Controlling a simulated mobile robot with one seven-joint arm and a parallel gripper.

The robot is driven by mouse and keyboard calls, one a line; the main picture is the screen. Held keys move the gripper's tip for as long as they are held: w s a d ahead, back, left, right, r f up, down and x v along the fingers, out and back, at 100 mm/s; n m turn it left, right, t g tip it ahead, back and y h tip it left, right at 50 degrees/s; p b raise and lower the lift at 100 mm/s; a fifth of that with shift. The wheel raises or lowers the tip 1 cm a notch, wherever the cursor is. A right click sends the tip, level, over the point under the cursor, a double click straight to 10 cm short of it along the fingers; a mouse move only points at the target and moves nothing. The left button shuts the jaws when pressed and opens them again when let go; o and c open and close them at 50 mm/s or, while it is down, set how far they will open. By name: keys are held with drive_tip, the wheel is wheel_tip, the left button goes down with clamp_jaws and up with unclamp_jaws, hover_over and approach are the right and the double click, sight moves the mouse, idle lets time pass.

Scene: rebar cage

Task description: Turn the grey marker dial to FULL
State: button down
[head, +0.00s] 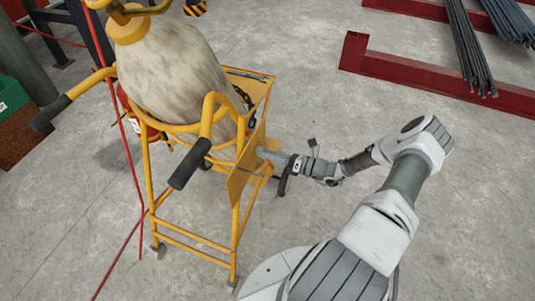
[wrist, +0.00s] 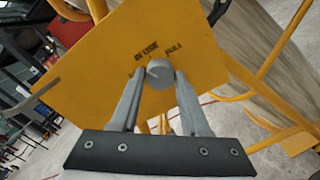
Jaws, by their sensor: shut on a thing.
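The grey marker dial (wrist: 158,74) is a small round knob on a yellow plate (wrist: 210,75) in the wrist view. The printed words IN USE are just above it and FULL is to its upper right. My gripper (wrist: 160,84) has its two grey fingers closed on either side of the dial. I cannot tell which word the dial's mark points to. In the head view my gripper (head: 268,155) reaches the side plate of the yellow trolley (head: 237,215) from the right; the dial is hidden there.
A big mottled, pale bag or cylinder (head: 175,75) stands in the trolley. A red hose (head: 128,135) runs down at the left. Red beams (head: 430,80) with rebar bundles (head: 470,50) lie at the upper right. The floor right of the trolley is clear apart from my arm.

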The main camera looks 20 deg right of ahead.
drive_tip(key=shift+m+b, duration=0.65)
drive_tip(key=shift+m, duration=7.45)
drive_tip(key=shift+c, duration=2)
unclamp_jaws()
drive_tip(key=v, duration=1.7)
drive_tip(key=shift+s, duration=0.2)
drive_tip(key=shift+d+r, duration=0.15)
drive_tip(key=shift+r, duration=0.05)
